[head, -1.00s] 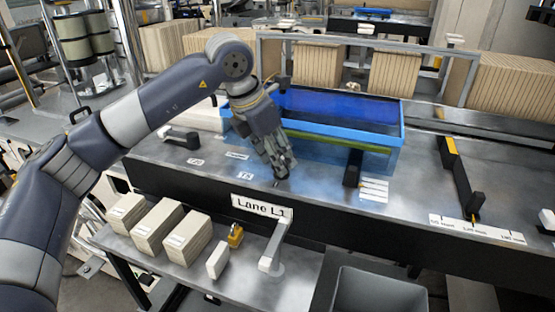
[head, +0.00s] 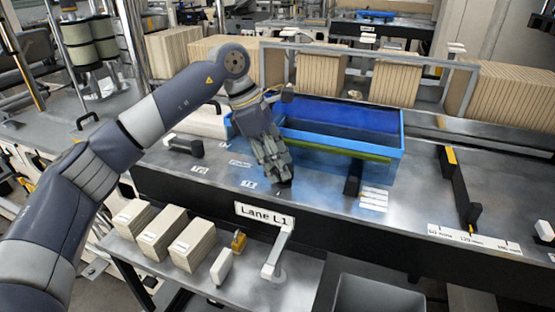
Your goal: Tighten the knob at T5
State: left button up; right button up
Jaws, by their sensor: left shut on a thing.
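My left gripper (head: 282,178) points down at the steel deck (head: 320,200) in the head view, in front of the blue-rimmed tray (head: 340,150). Its fingers are shut on the knob, which they almost wholly hide. A small white label (head: 248,184), seemingly T5, lies on the deck just left of the fingertips. Another small label (head: 199,169) lies farther left; its text is too small to read surely. I cannot see how far the knob is turned. My right gripper is not in view.
A black-handled part (head: 186,147) lies left of the gripper. A black post (head: 353,178) stands to its right. The Lane L1 sign (head: 264,214) is on the front edge. Below, a shelf holds several kraft blocks (head: 192,245) and a grey lever (head: 276,256).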

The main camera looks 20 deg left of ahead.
pick_arm(q)
jog(key=shift+w+r, duration=0.2)
jog(key=shift+r, duration=0.25)
jog(key=o, duration=1)
jog(key=shift+o, duration=0.4)
jog(key=shift+s+a+f, duration=0.1)
jog(key=shift+s+f, duration=0.05)
jog(key=v, duration=1.2)
jog(key=shift+a, duration=0.1)
